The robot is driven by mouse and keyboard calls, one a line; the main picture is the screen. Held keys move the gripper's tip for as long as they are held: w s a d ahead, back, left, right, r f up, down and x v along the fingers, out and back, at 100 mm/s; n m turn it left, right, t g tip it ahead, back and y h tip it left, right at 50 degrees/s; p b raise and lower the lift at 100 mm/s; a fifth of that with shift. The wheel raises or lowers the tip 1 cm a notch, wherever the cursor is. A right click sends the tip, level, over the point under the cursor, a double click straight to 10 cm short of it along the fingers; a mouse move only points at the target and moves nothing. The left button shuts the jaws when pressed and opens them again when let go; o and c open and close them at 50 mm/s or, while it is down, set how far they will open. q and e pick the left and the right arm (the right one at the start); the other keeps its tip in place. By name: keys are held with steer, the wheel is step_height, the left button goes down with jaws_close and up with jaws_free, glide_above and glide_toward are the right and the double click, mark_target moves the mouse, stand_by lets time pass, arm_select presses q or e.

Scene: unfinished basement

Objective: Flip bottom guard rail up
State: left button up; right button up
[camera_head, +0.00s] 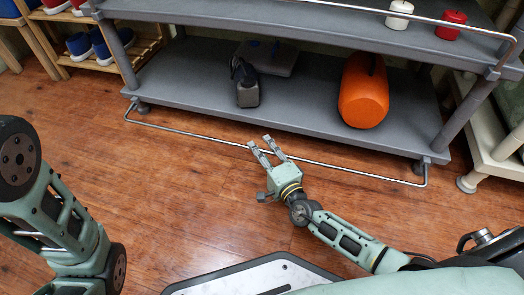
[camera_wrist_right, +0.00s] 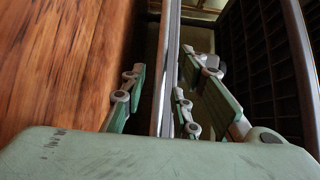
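The bottom guard rail (camera_head: 190,134) is a thin metal bar hinged at both ends of the grey shelf's lower level (camera_head: 190,85). It is swung down and out, low in front of that shelf. My right gripper (camera_head: 266,149) is open at the middle of the rail. In the right wrist view the rail (camera_wrist_right: 168,70) runs between the spread fingers of the gripper (camera_wrist_right: 158,100); I cannot tell whether they touch it. My left arm shows at the left of the head view, but its gripper is out of frame.
An orange container (camera_head: 364,92), a grey bottle-like item (camera_head: 246,88) and a dark grey case (camera_head: 268,57) stand on the lower shelf. The upper level holds a white candle (camera_head: 399,14) and a red one (camera_head: 451,25). A wooden shoe rack (camera_head: 96,62) stands left. The wooden floor is clear.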

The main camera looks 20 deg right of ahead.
jaws_close()
stand_by(0.3)
